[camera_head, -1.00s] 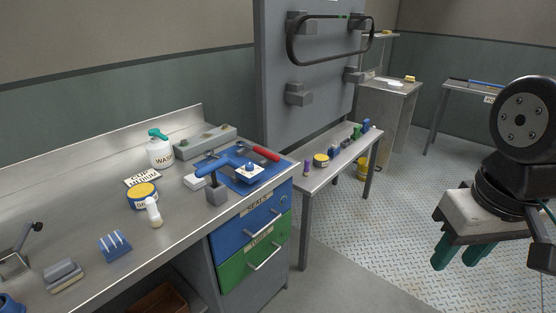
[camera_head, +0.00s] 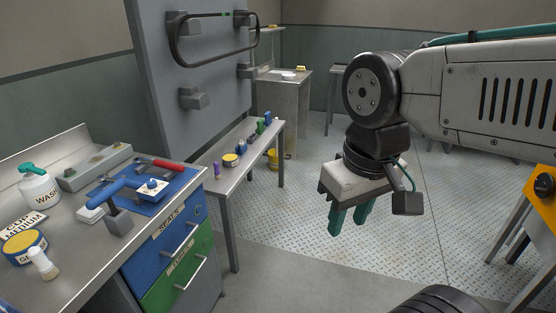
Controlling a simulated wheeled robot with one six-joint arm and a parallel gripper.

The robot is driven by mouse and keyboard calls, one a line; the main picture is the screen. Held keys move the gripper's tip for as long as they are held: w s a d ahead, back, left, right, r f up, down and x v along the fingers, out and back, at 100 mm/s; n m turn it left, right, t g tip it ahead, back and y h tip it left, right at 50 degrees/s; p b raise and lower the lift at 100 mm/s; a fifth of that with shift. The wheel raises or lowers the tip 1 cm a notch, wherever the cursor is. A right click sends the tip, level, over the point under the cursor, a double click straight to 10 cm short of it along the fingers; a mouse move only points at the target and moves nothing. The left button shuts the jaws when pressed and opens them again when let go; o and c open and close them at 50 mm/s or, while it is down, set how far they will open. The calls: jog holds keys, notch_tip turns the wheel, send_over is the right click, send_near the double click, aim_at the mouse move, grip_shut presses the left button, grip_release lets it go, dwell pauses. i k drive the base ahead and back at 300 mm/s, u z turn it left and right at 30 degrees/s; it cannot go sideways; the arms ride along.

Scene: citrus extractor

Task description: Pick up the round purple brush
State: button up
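A small upright purple item (camera_head: 217,169), which looks like the round purple brush, stands at the near end of the narrow steel bench (camera_head: 226,183). It is too small to make out its bristles. My gripper (camera_head: 349,216) hangs over the floor to the right of that bench, well apart from the purple item. Its two green fingers point down with a gap between them, and nothing shows between them.
Beside the purple item are a yellow-lidded tin (camera_head: 230,160) and several small blue and green items. A grey panel (camera_head: 190,60) rises behind the narrow bench. The floor (camera_head: 300,220) right of it is clear.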

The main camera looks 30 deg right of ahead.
aim_at(217, 172)
jog(key=z, duration=0.65)
jog(key=i, duration=1)
jog(key=z, duration=0.55)
